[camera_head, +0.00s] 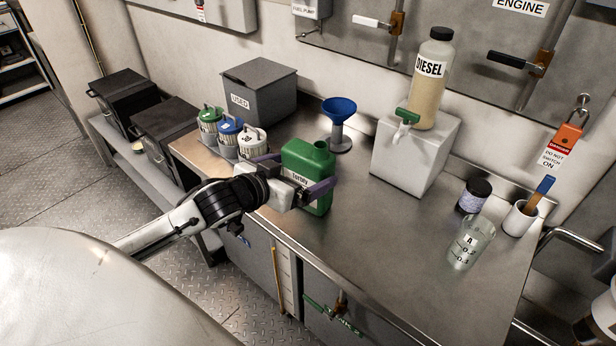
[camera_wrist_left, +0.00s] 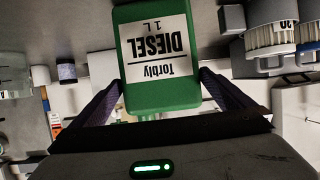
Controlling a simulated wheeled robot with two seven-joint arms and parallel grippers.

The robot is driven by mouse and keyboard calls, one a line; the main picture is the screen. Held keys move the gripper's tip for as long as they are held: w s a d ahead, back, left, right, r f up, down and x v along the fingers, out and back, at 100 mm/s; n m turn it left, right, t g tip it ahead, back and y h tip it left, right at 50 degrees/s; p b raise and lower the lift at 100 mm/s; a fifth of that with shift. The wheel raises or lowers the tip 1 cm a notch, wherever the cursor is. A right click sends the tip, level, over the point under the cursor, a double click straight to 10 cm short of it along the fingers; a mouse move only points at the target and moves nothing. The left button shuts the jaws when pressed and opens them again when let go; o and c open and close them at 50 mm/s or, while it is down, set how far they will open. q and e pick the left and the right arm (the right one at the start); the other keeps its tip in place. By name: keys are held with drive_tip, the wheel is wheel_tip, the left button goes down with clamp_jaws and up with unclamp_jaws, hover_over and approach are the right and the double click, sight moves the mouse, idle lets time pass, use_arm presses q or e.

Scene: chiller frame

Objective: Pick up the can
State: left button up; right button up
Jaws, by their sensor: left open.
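The green can (camera_head: 316,158), with a white label, stands on the metal counter. In the left wrist view the can (camera_wrist_left: 158,98) appears upside down, its label reading "Torbly 1 L DIESEL". My left gripper (camera_head: 294,172) is open at the can, with one purple finger on each side of it. In the left wrist view the can sits between the two fingertips of the gripper (camera_wrist_left: 160,84). I cannot tell whether either finger touches it. The gripper hides the can's lower left part in the head view. My right gripper is not in view.
Several filter cups (camera_head: 230,132) stand left of the can, with a grey "USED" box (camera_head: 260,92) behind. A blue funnel (camera_head: 339,112) stands behind the can. A white block (camera_head: 410,155) bears a diesel bottle (camera_head: 432,78). A beaker (camera_head: 470,243) stands right; the counter's middle is clear.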

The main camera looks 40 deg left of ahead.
use_arm(q)
drive_tip(key=x, duration=0.3)
drive_tip(key=shift+f, duration=0.15)
drive_tip(key=shift+c, duration=0.3)
drive_tip(key=c, duration=1.1)
drive_tip(key=shift+w+r, duration=0.1)
drive_tip(key=shift+r, duration=0.1)
drive_tip(key=shift+c, duration=0.6)
